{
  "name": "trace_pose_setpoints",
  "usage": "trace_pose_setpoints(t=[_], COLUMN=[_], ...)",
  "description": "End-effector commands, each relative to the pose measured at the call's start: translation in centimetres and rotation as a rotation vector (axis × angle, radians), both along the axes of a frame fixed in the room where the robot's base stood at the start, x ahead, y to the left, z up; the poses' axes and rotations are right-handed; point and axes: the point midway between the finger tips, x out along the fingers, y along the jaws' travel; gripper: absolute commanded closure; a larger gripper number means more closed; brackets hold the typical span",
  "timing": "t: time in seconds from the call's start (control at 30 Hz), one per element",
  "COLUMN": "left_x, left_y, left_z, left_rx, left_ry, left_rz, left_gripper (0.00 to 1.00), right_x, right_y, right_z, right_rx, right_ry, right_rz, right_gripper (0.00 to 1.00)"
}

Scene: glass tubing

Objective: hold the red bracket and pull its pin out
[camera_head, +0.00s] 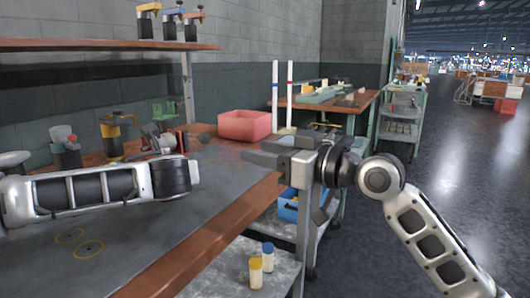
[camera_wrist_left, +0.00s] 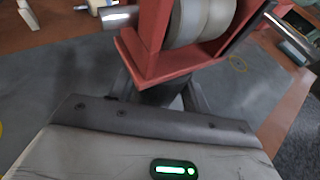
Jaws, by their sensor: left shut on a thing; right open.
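The red bracket (camera_wrist_left: 150,55) fills the top of the left wrist view, with pale round wheels (camera_wrist_left: 200,22) between its plates. A silver pin (camera_wrist_left: 118,17) sticks out of its left side. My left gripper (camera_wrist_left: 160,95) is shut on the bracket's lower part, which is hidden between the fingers. In the head view the bracket (camera_head: 181,141) is small and mostly hidden behind my left wrist, above the bench. My right gripper (camera_head: 268,152) is open and empty, to the right of the bracket and apart from it, near the bench's right edge.
A red bin (camera_head: 244,125) stands at the back of the grey bench mat (camera_head: 130,235). Clamps and a yellow-black tool (camera_head: 115,132) stand at the left back. Yellow and blue capped bottles (camera_head: 255,272) stand on a lower shelf. The front of the mat is clear.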

Motion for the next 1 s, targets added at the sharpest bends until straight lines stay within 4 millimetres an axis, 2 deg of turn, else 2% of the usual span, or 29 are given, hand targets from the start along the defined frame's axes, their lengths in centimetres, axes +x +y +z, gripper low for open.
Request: trace_pose_setpoints(t=[0.03,0.1,0.47,0.57,1.0], left_x=[0.0,0.0,-0.4,-1.4,-8.8], left_y=[0.0,0.0,-0.1,-0.6,-3.4], left_z=[0.1,0.1,0.2,0.7,4.0], left_rx=[-0.001,-0.001,0.000,0.000,0.000], left_ry=[-0.002,-0.002,0.000,-0.001,-0.002], left_rz=[-0.001,-0.001,-0.001,-0.002,-0.003], left_gripper=[0.47,0.27,0.27,0.27,0.27], right_x=[0.0,0.0,0.0,0.0,0.0], right_y=[0.0,0.0,0.0,0.0,0.0], right_z=[0.0,0.0,0.0,0.0,0.0], right_rx=[0.000,0.000,0.000,0.000,0.001], right_ry=[0.000,0.000,-0.001,-0.001,-0.001], right_rz=[0.000,0.000,0.000,0.000,0.000], right_gripper=[0.57,0.57,0.57,0.57,0.57])
